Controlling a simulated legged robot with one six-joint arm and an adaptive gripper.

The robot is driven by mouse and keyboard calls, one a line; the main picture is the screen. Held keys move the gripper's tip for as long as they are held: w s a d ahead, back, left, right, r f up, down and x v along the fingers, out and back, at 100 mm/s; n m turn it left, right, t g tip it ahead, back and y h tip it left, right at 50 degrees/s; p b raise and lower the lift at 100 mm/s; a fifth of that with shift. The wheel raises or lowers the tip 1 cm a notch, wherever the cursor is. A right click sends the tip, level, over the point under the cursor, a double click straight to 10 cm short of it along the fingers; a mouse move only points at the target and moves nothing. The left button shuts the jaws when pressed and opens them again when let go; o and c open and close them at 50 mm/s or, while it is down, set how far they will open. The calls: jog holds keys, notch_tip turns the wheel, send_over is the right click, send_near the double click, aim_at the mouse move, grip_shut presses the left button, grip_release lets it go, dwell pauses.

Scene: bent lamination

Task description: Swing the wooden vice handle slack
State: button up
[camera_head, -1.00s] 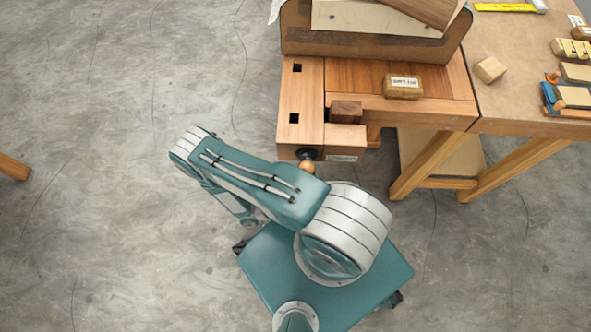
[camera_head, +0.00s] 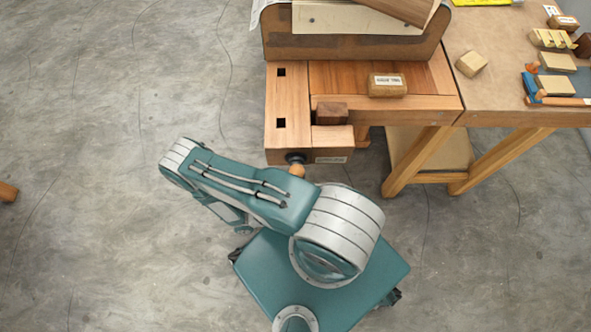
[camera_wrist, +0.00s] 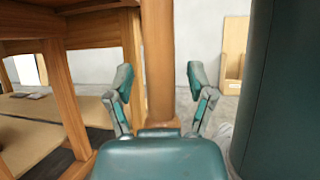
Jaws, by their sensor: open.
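The wooden vice handle shows from above as a round end knob (camera_head: 297,171) below the dark screw hub (camera_head: 296,158) at the front of the wooden vice jaw (camera_head: 287,135). In the wrist view an upright round wooden bar, which looks like the handle (camera_wrist: 158,45), stands between the fingers of my gripper (camera_wrist: 159,77). The fingers are open, one on each side, with visible gaps to the bar. In the head view my gripper is hidden under my arm.
The workbench (camera_head: 435,80) carries a wooden form (camera_head: 350,45) and a labelled block (camera_head: 387,85). A side table (camera_head: 490,50) at the right holds a loose block (camera_head: 471,64) and tools. A bench leg (camera_wrist: 67,95) stands left of the bar.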

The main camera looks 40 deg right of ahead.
jog(key=v, duration=0.7)
jog(key=shift+a+f, duration=0.1)
